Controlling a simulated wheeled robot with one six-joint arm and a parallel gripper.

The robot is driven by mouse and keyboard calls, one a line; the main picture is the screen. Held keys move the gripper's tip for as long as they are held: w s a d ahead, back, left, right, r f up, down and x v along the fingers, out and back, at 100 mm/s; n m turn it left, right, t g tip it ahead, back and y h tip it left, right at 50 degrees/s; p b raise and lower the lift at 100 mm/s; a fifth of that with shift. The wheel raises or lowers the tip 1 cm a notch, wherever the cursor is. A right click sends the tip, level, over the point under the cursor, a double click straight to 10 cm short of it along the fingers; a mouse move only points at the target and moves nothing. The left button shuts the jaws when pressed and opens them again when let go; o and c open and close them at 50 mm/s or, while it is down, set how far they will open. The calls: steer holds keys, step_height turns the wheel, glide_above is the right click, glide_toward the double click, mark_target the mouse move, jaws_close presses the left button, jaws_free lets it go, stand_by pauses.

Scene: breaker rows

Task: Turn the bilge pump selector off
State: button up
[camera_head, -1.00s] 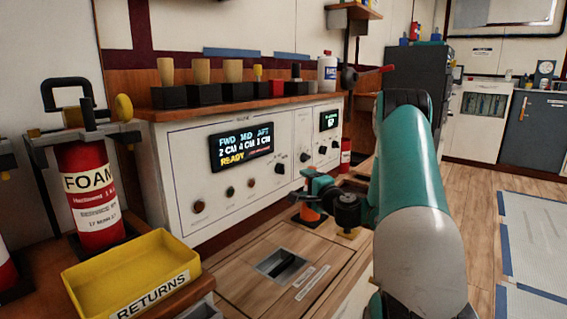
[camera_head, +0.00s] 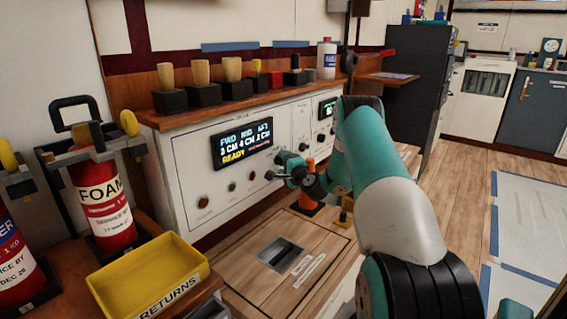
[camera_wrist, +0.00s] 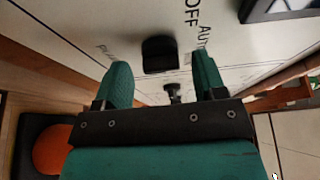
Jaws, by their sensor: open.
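The selector is a black knob (camera_wrist: 160,54) on the white panel (camera_wrist: 110,25), seen in the wrist view. The printed word OFF (camera_wrist: 191,13) is above and right of it, with AUTO beside the right finger. Which mark the knob points to, I cannot tell. My gripper (camera_wrist: 160,66) is open, with one teal finger left and one right of the knob; contact is not clear. In the head view my gripper (camera_head: 281,168) is at the front of the console (camera_head: 180,165), below the lit display (camera_head: 244,143), and hides the knob there.
A wooden deck hatch (camera_head: 245,285) lies below. A yellow returns tray (camera_head: 150,268) and red fire extinguishers (camera_head: 103,205) are at left. Handled blocks (camera_head: 203,85) line the shelf.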

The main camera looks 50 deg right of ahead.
steer(key=shift+w+d, duration=0.15)
steer(key=shift+w, duration=0.2)
steer(key=c, duration=0.9)
